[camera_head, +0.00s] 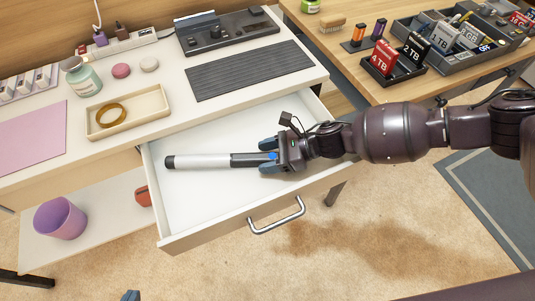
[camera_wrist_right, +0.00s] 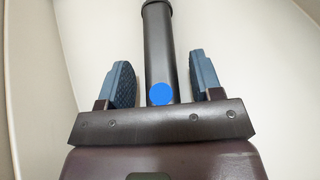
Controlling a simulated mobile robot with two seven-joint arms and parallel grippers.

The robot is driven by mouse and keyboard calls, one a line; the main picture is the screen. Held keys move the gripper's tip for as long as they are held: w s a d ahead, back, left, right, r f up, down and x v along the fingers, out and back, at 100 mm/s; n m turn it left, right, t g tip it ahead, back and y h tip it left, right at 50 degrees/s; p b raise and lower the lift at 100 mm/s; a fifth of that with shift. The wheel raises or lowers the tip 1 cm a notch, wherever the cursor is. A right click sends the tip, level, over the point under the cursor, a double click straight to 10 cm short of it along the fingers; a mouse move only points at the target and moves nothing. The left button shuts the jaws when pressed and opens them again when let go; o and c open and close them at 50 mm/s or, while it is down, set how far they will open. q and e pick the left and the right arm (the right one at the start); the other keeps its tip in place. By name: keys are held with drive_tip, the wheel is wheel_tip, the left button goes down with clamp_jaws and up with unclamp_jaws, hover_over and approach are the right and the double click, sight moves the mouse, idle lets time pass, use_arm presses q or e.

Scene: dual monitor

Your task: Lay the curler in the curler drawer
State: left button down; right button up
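The curler (camera_head: 203,162) has a silver barrel, a black tip and a black handle with a blue dot. It lies in the open white curler drawer (camera_head: 205,207), barrel pointing left. My right gripper (camera_head: 268,156) is inside the drawer around the handle end. In the right wrist view, its two blue fingers (camera_wrist_right: 162,78) stand apart on either side of the dark handle (camera_wrist_right: 158,42), with a gap on each side. The drawer floor (camera_wrist_right: 100,30) shows behind. Only a blue tip of my left gripper (camera_head: 131,296) shows at the bottom edge; the rest is cut off.
The tabletop above the drawer holds a tray (camera_head: 150,95) with a ring, a green jar (camera_head: 83,77) and a dark ribbed mat (camera_head: 250,71). The drawer handle (camera_head: 277,216) faces front. A purple bin (camera_head: 60,218) stands on a lower shelf. A second desk is at right.

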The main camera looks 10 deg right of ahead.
drive_tip(key=shift+r, duration=0.2)
drive_tip(key=shift+d+r, duration=0.15)
drive_tip(key=shift+d, duration=0.15)
drive_tip(key=p+v, duration=0.1)
drive_tip(key=v, duration=0.5)
drive_tip(key=shift+d+r, duration=0.1)
drive_tip(key=shift+d, duration=0.3)
use_arm(q)
drive_tip(key=shift+s+a, duration=0.2)
drive_tip(key=shift+s, duration=0.1)
drive_tip(key=shift+r, duration=0.15)
